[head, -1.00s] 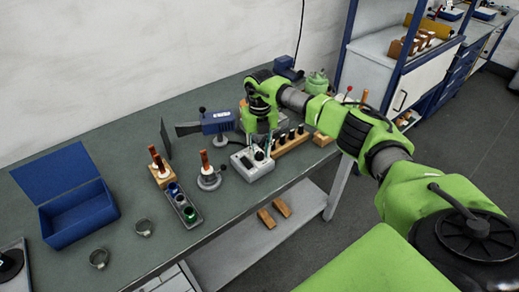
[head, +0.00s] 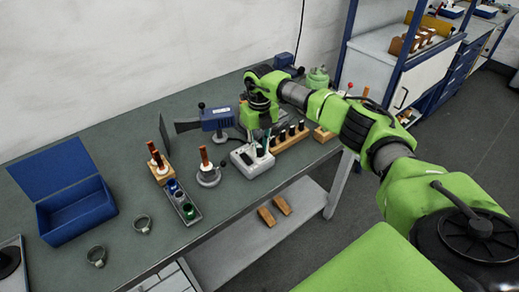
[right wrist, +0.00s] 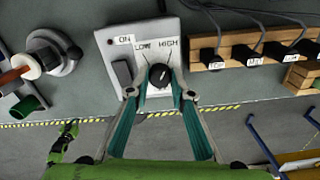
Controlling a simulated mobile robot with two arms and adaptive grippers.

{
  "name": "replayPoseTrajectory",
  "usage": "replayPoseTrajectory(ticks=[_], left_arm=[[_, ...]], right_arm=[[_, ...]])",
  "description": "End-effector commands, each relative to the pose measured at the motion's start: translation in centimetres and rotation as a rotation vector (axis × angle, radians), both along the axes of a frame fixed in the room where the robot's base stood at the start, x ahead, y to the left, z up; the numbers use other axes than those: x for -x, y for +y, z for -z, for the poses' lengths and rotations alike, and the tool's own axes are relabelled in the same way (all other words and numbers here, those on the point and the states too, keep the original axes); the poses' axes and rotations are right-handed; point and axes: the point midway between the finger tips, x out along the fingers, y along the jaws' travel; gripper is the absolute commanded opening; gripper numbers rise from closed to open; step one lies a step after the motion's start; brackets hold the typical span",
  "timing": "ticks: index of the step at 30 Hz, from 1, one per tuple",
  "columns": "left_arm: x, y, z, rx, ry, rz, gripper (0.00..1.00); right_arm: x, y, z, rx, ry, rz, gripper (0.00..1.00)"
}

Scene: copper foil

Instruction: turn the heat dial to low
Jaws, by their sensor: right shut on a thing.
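The heat dial (right wrist: 160,75) is a round black knob with a light mark, on a pale control box (right wrist: 120,50) with LOW and HIGH labels above the dial. LOW is at the upper left of the dial and HIGH at the upper right. My right gripper (right wrist: 161,86) is shut on the dial, one finger on each side. The dial's mark seems to slant toward the upper right, but its exact setting is hard to read. In the head view the box (head: 252,162) stands at the bench's front edge, and the gripper hides the dial. My left gripper is not in view.
A wooden block with labelled black-handled tools (right wrist: 250,53) stands right of the box. A round stand with a copper-coloured piece (head: 208,175) is to its left. An open blue box (head: 75,212) is at far left.

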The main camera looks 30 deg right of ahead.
Motion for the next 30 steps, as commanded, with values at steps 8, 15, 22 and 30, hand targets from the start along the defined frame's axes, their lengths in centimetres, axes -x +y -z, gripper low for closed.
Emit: replayPoseTrajectory(ticks=[8, 15, 22, 30], left_arm=[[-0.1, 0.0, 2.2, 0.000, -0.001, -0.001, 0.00], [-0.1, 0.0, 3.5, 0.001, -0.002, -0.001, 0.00], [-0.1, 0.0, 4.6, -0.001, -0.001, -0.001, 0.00], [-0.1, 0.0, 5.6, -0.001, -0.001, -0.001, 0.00]], right_arm=[[0.0, -0.1, 0.3, 0.000, -0.002, -0.253, 0.00], [-0.1, 0.0, 0.2, 0.000, -0.002, -0.481, 0.00], [-0.1, -0.1, 0.2, 0.001, -0.002, -0.699, 0.00], [0.0, -0.1, 0.1, 0.001, -0.002, -0.954, 0.00]])
